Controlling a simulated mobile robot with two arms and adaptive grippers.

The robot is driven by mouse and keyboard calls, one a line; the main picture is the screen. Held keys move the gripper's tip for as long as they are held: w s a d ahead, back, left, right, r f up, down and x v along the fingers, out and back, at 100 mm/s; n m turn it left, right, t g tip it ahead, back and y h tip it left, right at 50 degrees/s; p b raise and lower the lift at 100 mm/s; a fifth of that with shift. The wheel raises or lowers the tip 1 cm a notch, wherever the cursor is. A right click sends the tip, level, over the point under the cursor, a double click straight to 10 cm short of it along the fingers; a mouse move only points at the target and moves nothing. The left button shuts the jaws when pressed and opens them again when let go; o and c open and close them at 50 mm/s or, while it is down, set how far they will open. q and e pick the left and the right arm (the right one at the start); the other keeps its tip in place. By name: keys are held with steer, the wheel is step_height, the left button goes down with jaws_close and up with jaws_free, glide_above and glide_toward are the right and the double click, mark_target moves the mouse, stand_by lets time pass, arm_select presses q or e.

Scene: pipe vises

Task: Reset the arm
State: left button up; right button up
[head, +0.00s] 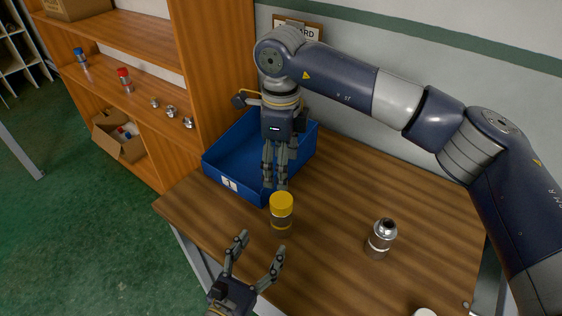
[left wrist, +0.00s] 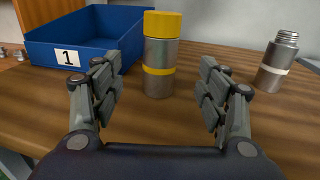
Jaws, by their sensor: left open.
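My left gripper (head: 261,244) is open and empty at the near edge of the table in the head view. A metal cylinder with a yellow cap (head: 281,204) stands upright on the table just beyond its fingers. In the left wrist view the yellow-capped cylinder (left wrist: 159,55) appears between the two open fingers, with clear gaps on both sides. My right arm reaches in from the right, and its gripper (head: 275,186) points down at the front of the blue bin. Its fingers look close together, and I cannot tell whether they are shut.
The blue bin (head: 219,171), labelled 1, stands at the table's back left and also shows in the left wrist view (left wrist: 95,58). An open-topped metal bottle (head: 381,238) stands to the right on the wooden table (head: 335,205). A wooden shelf (head: 150,118) stands at left.

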arm_select(q)
steer(key=shift+s+a, duration=0.2)
steer(key=shift+s, duration=0.35)
